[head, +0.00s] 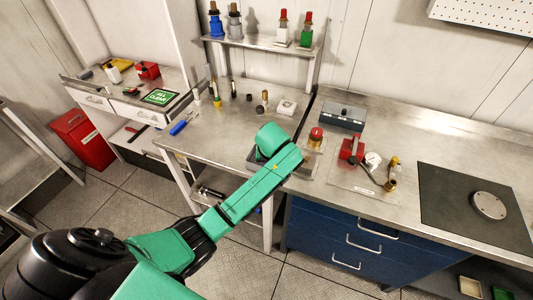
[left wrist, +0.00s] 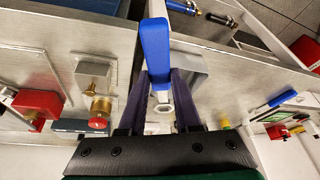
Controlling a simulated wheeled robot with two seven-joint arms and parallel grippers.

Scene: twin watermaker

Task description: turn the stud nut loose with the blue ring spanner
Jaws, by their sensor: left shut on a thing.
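My left gripper (left wrist: 168,85) is shut on the blue ring spanner (left wrist: 155,45), whose blue handle rises between the fingers. Its pale ring end (left wrist: 162,108) shows between the fingers, nearer the wrist. In the head view my left arm reaches over the front of the steel bench and hides the gripper and the spanner. A grey block (left wrist: 195,68) lies just behind the spanner in the wrist view. I cannot make out the stud nut, nor whether the ring is around it. My right gripper is not in view.
A red-capped brass fitting (head: 315,138) and a red valve with a gauge (head: 352,150) stand right of my arm. Another blue-handled tool (head: 180,126) lies on the bench's left edge. A shelf (head: 260,42) with capped bottles stands behind. The right counter (head: 440,130) has clear room.

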